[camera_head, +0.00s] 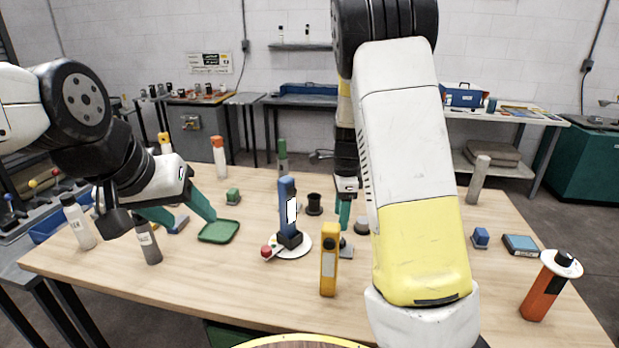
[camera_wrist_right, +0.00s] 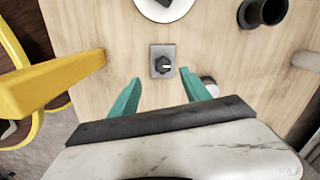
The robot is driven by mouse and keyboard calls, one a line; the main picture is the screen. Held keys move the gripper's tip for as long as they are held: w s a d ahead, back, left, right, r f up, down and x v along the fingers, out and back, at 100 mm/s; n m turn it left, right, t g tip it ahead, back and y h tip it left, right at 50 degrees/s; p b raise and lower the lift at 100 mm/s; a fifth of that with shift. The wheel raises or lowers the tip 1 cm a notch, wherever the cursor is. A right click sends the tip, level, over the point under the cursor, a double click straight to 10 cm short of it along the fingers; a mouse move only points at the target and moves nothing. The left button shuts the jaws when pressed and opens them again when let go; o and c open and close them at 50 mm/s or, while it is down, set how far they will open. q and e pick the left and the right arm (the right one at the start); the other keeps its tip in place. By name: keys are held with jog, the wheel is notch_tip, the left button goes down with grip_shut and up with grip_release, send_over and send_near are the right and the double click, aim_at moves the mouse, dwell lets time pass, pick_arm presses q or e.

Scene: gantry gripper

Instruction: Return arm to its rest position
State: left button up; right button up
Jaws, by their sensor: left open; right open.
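My left gripper (camera_head: 193,220) is open, with teal fingers spread over the left part of the wooden table (camera_head: 110,262), close to a green tray (camera_head: 219,232). I see nothing between its fingers. My right arm comes down through the middle of the head view and hides part of the table. Of my right gripper (camera_head: 345,213), one teal finger shows there. In the right wrist view my right gripper (camera_wrist_right: 161,78) is open and empty, pointing at a grey plate with a dark knob (camera_wrist_right: 163,66). Whether it touches the plate I cannot tell.
A blue post on a white disc (camera_head: 286,205) and a yellow upright block (camera_head: 329,262) stand left of my right arm. Bottles (camera_head: 149,246) stand near my left gripper. An orange-black object (camera_head: 545,290) stands at the right. The front left tabletop is clear.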

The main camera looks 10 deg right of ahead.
jog(key=s+a+r+n+t+y, duration=0.1)
jog(key=s+r+n+t, duration=0.2)
jog(key=s+r+n, duration=0.6)
jog(key=s+a+r+n+t, duration=0.2)
jog(key=s+r+n, duration=0.7)
jog(key=s, duration=0.5)
jog(key=shift+s+r+n+t+y, duration=0.25)
jog(key=shift+r+n+t+y, duration=0.2)
jog(key=shift+n, duration=0.25)
